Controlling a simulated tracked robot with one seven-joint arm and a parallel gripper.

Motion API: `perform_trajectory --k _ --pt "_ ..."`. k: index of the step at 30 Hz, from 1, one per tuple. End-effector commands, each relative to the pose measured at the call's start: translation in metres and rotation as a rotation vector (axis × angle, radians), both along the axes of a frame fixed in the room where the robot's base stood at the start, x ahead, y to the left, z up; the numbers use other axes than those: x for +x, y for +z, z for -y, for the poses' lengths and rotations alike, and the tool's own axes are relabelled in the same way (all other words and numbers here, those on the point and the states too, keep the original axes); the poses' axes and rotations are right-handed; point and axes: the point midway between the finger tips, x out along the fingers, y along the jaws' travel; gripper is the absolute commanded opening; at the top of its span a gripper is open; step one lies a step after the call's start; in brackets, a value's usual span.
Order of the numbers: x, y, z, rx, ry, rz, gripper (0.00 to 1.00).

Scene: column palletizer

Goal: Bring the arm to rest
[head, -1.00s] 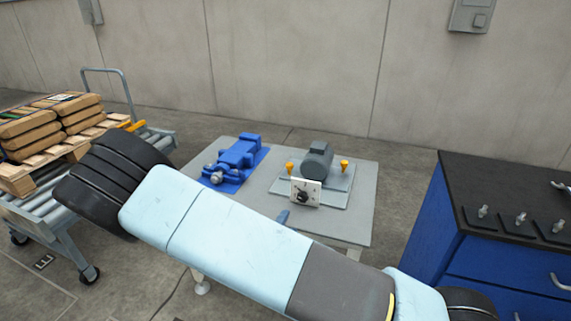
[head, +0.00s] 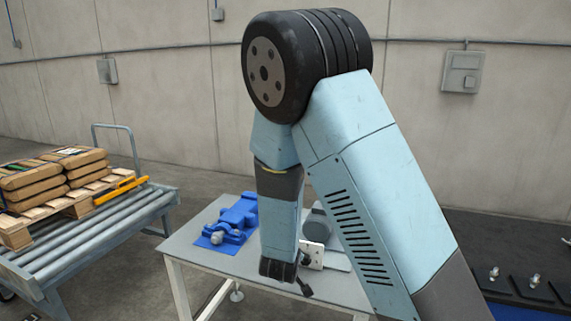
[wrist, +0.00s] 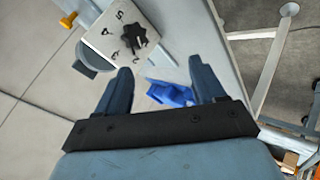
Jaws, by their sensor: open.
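In the head view my arm is bent with its elbow high in the middle, and its forearm hangs down over the grey table (head: 188,252). My gripper (head: 303,279) is at the lower end, beside a white dial plate (head: 312,254) with a black knob. In the wrist view my gripper (wrist: 161,80) has its two dark fingers spread, with nothing held between them. The dial plate (wrist: 105,40) is ahead of the left finger, apart from it. A blue object (wrist: 170,94) shows beyond the gap between the fingers. My arm hides part of the table and the grey motor (head: 318,228).
A blue machine (head: 234,219) sits on the table left of my forearm. A roller cart (head: 100,245) at the left bears a wooden pallet (head: 75,203) with brown sacks (head: 30,182). A dark-topped bench (head: 510,245) with small fittings stands at the right.

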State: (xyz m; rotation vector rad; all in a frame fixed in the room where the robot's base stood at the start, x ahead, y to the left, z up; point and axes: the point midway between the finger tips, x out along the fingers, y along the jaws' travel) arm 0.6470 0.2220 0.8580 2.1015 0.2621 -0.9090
Motion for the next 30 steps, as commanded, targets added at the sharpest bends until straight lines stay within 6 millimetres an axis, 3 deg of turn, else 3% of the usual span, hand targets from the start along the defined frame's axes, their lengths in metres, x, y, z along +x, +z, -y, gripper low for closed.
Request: perform_trajectory --k 14,23,30 --pt "-0.01 0.109 0.027 0.432 -0.091 -0.146 0.69" --pt "-0.04 0.179 0.061 0.596 -0.138 -0.215 0.69" --pt "-0.077 0.229 0.097 0.666 -0.193 -0.255 0.69"
